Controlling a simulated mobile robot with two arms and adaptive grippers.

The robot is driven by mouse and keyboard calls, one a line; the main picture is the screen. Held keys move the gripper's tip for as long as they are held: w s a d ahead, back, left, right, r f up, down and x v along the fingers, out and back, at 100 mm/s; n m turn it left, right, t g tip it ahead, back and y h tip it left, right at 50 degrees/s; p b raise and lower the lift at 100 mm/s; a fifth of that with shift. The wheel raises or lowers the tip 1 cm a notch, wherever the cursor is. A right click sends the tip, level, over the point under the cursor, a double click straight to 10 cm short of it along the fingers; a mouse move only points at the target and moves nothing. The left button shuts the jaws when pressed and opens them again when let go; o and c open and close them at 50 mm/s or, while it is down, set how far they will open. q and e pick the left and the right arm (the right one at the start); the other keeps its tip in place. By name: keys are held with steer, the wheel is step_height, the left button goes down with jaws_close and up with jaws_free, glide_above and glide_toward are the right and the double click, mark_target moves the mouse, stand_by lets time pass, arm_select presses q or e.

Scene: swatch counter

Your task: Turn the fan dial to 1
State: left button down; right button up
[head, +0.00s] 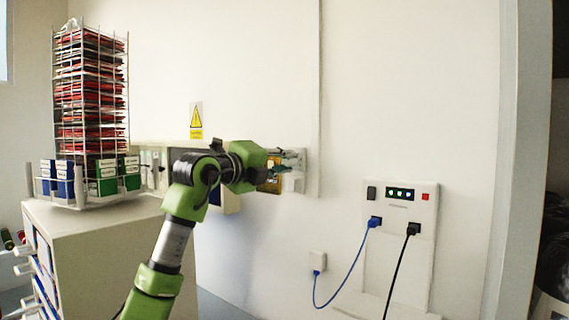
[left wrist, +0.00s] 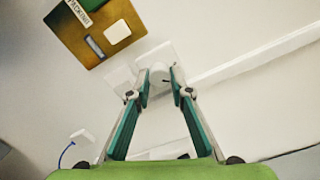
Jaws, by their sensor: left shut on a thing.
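The fan dial (left wrist: 158,73) is a small white knob on a pale wall plate in the left wrist view. My left gripper (left wrist: 157,77) has its two green fingers on either side of the knob and is shut on it. In the head view my green left arm reaches across to the wall, with the left gripper (head: 293,160) at the wall fitting. The dial's marks and pointer are too small to read, and the gripper largely hides the dial in the head view. My right gripper is not in view.
A brown-yellow box (left wrist: 92,28) with a white switch is on the wall beside the dial. A white panel (head: 400,195) with lights and plugged cables is at right. A wire rack (head: 128,110) of red swatches stands on a white cabinet (head: 115,240) at left.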

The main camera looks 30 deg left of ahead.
arm_select(q)
steer(key=c, duration=1.8)
jaws_free()
steer(key=shift+s, duration=0.1)
steer(key=s, duration=0.8)
steer(key=s+a, duration=0.1)
steer(key=s, duration=0.2)
steer(key=shift+s, duration=0.4)
